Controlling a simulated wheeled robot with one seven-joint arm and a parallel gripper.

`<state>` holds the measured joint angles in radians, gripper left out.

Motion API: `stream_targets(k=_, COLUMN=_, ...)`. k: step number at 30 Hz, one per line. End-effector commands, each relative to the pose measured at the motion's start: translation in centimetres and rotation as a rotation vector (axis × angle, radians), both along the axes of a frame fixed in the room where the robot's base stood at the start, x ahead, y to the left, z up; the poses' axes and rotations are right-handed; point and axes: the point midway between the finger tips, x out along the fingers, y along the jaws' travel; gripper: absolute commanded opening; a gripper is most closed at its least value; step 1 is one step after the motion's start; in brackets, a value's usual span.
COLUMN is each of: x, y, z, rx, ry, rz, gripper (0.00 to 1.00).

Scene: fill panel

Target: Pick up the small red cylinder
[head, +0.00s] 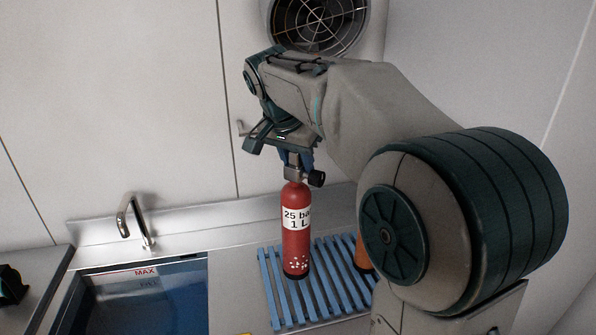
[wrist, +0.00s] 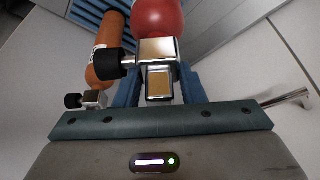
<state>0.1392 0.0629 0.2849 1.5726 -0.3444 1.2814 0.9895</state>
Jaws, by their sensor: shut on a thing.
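The small red cylinder (head: 296,240) is upright over the blue slatted rack, with a white label reading "25 ba" and "1 L". I cannot tell whether its base touches the slats. My gripper (head: 298,158) comes down from above and is shut on the metal valve at its top. In the wrist view, the blue fingers of my gripper (wrist: 160,88) stand on both sides of the square valve, and the red shoulder of the cylinder (wrist: 158,18) shows beyond it. A black knob sticks out sideways from the valve.
An orange cylinder (wrist: 108,52) with its own valve stands close beside the red one; my arm mostly hides it in the head view (head: 362,255). The blue rack (head: 275,290) lies on a steel counter. A sink (head: 140,300) and tap (head: 135,220) are at left. A round fan (head: 322,22) is on the wall above.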

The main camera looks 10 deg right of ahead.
Motion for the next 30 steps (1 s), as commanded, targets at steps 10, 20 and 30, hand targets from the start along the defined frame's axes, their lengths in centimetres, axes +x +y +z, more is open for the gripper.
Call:
stream_targets(k=10, x=-2.7, y=-1.7, z=2.5, rx=-0.002, ry=-0.011, rz=-0.003, gripper=0.00)
stream_targets(k=20, x=-7.3, y=-4.6, z=5.8, rx=-0.002, ry=-0.011, rz=-0.003, gripper=0.00)
stream_targets(k=30, x=-9.7, y=-6.1, z=7.4, rx=-0.001, ry=-0.007, rz=0.000, gripper=0.00)
